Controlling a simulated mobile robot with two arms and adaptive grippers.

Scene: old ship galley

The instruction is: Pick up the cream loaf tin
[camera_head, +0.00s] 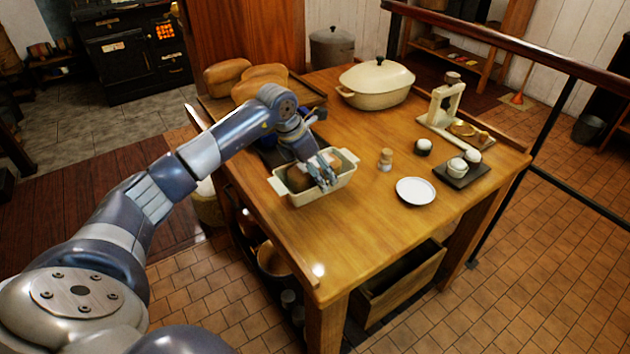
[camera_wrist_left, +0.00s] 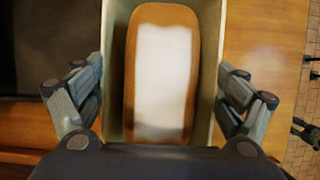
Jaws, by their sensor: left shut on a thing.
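The cream loaf tin (camera_head: 325,194) is a rectangular dish with end handles at the table's near-left side, and a brown loaf (camera_head: 299,180) lies in it. My left gripper (camera_head: 322,178) reaches down over the tin and is shut on it. In the left wrist view the gripper's fingers (camera_wrist_left: 160,75) stand at the two long walls of the tin (camera_wrist_left: 116,70), with the loaf (camera_wrist_left: 163,75) between them. The tin looks level. I cannot tell whether its base touches the table. My right gripper is not in view.
The table's front middle is clear.

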